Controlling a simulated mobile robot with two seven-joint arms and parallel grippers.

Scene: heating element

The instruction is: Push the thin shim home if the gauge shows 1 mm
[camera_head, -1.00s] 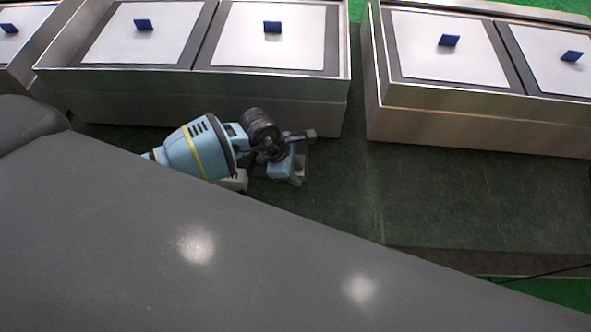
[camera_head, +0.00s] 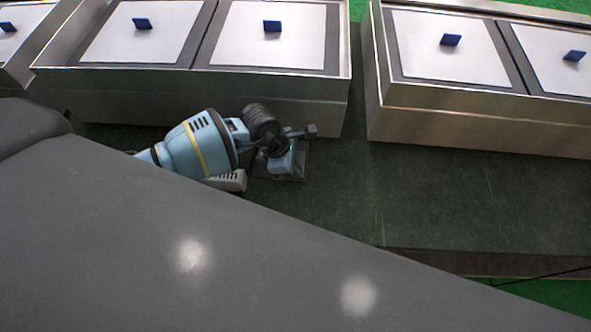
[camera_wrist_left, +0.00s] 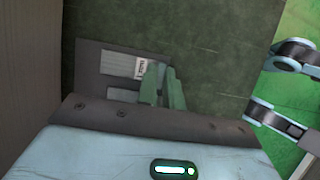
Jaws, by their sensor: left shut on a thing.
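My left gripper (camera_head: 284,168) is low over a dark plate (camera_head: 299,160) on the bench, close to the front of the steel cases. In the left wrist view the two green fingers (camera_wrist_left: 162,88) of my left gripper are close together, with a thin grey strip between their tips. The dark plate (camera_wrist_left: 88,66) has light grey rectangular areas and a small white label (camera_wrist_left: 140,67) with dark marks, too small to read. The fingertips are at the right side of the label; whether they touch the plate cannot be told. No gauge can be made out.
Steel cases with white panels and blue tabs stand behind: one (camera_head: 200,92) behind the gripper, another (camera_head: 480,118) to its right, a narrow gap between. The dark green bench (camera_head: 450,195) is clear to the right. My own grey body hides the near bench.

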